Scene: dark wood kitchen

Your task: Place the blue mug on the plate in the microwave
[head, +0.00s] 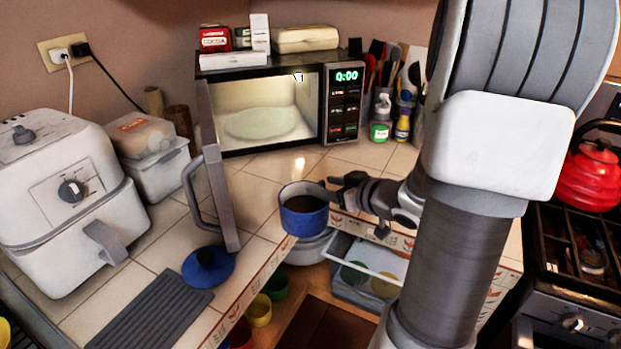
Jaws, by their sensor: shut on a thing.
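The blue mug (303,219) has a dark inside and looks upright at the counter's front edge, in the middle of the head view. My gripper (345,186) is at the mug's right side, shut on it. The fingertips are small and partly hidden against the mug. The microwave (341,110) stands at the back of the counter with its door (214,170) swung open toward me on the left. A pale round plate (262,122) lies inside the lit microwave, with nothing seen on it.
A white air fryer (65,200) stands left. Bottles and utensils (393,95) stand right of the microwave. A red kettle (588,178) sits on the stove. Counter tiles before the microwave are clear.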

